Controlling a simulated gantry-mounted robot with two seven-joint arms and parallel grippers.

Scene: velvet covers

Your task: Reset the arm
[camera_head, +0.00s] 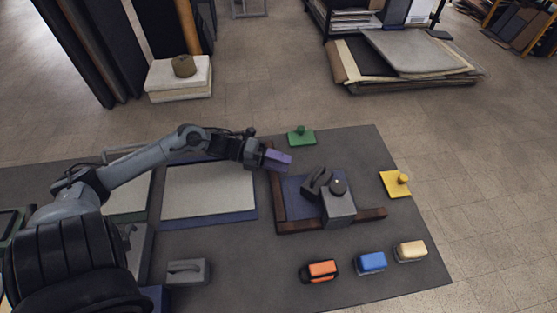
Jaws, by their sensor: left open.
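My left arm reaches in from the left over the dark grey table (345,145). My left gripper (264,157) is above the table near the top corner of a brown wooden L-shaped frame (279,205). It is open. A purple block-like piece (278,160) shows at its fingertips; I cannot tell whether it is part of the gripper or a separate thing. My right gripper is not in view.
Green (302,138) and yellow (394,186) knobbed pieces lie nearby. Orange (322,269), blue (371,262) and cream (410,250) blocks line the front. A pale board (209,189) lies left.

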